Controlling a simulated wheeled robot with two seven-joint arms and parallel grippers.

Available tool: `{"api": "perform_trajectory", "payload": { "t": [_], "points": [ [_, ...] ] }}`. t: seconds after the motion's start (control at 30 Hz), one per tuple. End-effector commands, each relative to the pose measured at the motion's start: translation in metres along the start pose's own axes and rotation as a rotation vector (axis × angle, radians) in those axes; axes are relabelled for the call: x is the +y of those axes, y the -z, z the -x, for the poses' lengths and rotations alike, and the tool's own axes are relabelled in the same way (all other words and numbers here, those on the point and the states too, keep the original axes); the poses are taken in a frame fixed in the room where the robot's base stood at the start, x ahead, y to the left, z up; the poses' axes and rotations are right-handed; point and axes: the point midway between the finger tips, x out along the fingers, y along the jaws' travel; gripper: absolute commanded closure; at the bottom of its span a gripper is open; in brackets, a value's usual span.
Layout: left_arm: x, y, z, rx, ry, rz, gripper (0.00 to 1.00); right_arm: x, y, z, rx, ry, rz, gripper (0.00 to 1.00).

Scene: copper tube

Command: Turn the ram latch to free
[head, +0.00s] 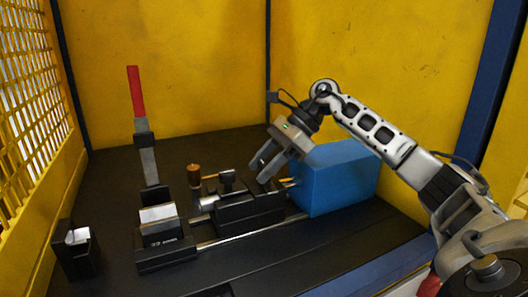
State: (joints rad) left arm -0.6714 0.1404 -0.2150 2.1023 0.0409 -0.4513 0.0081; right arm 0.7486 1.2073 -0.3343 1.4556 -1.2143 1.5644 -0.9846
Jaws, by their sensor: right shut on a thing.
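My right gripper (262,174) reaches down from the right, its two fingers at the right end of the black carriage block (250,209), beside the blue housing. It is shut on a small part there, which I take to be the ram latch; the fingers hide most of it, and its angle cannot be told. Left of the fingers, a black clamp piece (228,180) stands on the carriage. A brown-topped handle (194,176) stands upright further left. My left gripper is not in view.
The blue housing (340,178) stands right of the carriage, under my right arm. A tall red-handled lever (135,92) rises at the left. A black block (77,248) stands near the yellow mesh wall (28,90). Metal rails (235,237) run along the front. Dark bench is bare at the back left.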

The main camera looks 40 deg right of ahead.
Motion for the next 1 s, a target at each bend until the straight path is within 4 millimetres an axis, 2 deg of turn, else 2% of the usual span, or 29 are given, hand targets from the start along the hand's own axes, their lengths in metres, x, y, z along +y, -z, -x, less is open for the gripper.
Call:
{"api": "perform_trajectory", "payload": {
  "t": [0.3,0.83,0.87,0.9,0.93,1.0],
  "points": [
    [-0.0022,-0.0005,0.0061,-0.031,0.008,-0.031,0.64,-0.0007,-0.0017,0.0021,0.0,-0.081,0.086,0.76],
    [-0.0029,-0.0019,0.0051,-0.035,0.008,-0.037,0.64,-0.0006,-0.0002,0.001,0.001,-0.096,0.105,0.76],
    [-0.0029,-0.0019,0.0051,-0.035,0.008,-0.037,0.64,-0.0006,-0.0002,0.001,0.001,-0.096,0.105,0.51],
    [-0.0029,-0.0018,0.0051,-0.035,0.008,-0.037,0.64,-0.0006,-0.0002,0.001,0.002,-0.096,0.104,0.4],
    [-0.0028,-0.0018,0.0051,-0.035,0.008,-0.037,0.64,-0.0006,-0.0001,0.0009,0.002,-0.096,0.104,0.32],
    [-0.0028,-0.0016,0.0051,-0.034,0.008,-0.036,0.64,-0.0005,-0.0001,0.0008,0.002,-0.096,0.103,0.32]
  ]
}}
